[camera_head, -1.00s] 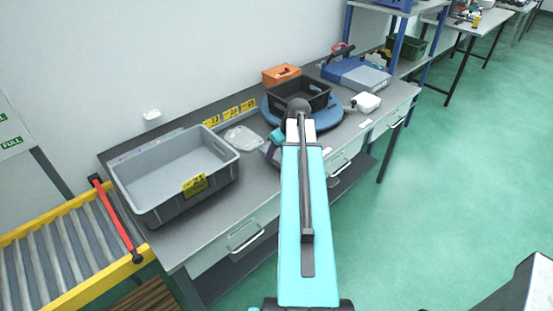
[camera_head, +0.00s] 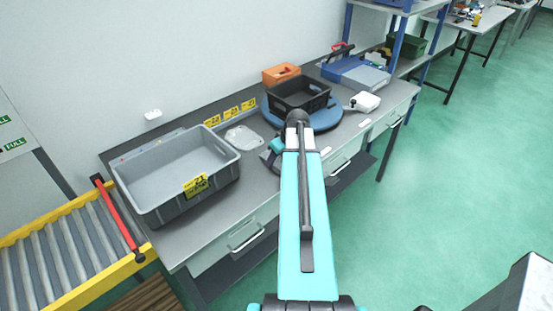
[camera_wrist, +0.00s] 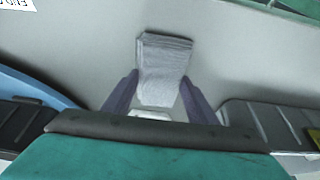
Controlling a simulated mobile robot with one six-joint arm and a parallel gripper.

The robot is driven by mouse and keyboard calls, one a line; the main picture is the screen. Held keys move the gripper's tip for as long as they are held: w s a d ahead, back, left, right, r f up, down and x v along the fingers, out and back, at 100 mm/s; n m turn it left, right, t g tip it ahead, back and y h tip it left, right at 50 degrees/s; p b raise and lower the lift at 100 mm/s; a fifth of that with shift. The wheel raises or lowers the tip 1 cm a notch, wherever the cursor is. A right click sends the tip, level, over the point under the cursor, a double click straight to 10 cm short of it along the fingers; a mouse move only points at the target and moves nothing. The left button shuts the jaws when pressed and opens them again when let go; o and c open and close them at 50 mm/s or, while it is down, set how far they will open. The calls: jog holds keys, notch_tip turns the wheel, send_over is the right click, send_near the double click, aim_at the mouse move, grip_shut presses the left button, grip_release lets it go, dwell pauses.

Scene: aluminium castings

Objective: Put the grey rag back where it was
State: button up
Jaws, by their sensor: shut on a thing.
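The grey rag (camera_wrist: 163,68) is a folded, light grey cloth in the wrist view. It sits between the two dark fingers of my gripper (camera_wrist: 160,82), which is shut on it. Pale worktop lies behind the rag; I cannot tell whether the rag touches it. In the head view my gripper (camera_head: 268,157) is small and partly hidden by my arm, over the bench between the pale flat item and the bench front. The rag cannot be made out there.
On the bench (camera_head: 215,228), a large grey crate (camera_head: 153,208) stands left, and a pale flat item (camera_head: 243,137) lies behind my gripper. A black bin (camera_head: 300,95) stands on a blue round base (camera_head: 327,117). A white device (camera_head: 364,102) is to the right.

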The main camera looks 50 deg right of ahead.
jog(key=shift+f, duration=0.15)
jog(key=o, duration=0.9)
jog(key=shift+r, duration=0.25)
jog(key=shift+b+v, duration=1.45)
jog(key=shift+v, duration=4.45)
